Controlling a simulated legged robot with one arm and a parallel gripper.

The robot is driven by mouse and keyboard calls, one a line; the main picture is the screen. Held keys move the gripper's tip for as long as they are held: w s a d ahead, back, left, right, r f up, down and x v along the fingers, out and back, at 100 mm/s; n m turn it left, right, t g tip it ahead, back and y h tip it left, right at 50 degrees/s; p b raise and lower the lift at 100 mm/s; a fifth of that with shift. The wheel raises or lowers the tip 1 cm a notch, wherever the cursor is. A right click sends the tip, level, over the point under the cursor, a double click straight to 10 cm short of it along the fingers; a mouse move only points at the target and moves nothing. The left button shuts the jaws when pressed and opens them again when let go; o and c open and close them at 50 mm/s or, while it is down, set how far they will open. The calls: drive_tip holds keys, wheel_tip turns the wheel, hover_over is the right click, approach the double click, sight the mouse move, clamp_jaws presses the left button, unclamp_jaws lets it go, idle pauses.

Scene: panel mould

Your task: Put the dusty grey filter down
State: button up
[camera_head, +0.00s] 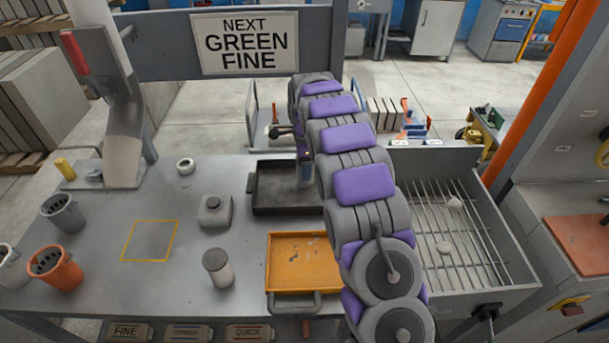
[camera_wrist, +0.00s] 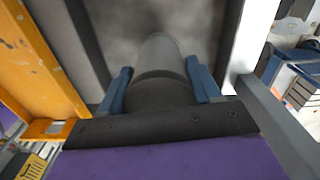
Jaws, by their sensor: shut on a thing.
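My gripper (camera_wrist: 160,88) has blue fingers and is shut on the grey filter (camera_wrist: 158,62), a plain grey cylinder between them. In the wrist view the filter reaches down toward the floor of a black tray (camera_wrist: 205,22). In the head view my arm comes down over the right part of this black tray (camera_head: 268,206), and the arm hides much of the gripper and filter. I cannot tell whether the filter touches the tray floor.
An orange-yellow tray (camera_head: 300,284) sits in front of the black one. A wire-rack basin (camera_head: 500,265) is at right. The yellow-outlined square (camera_head: 150,241) is empty.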

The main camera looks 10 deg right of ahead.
wheel_tip(320, 180, down, 3)
drive_tip(key=shift+f+b, duration=0.15)
drive_tip(key=shift+b, duration=0.25)
drive_tip(key=o, duration=1.3)
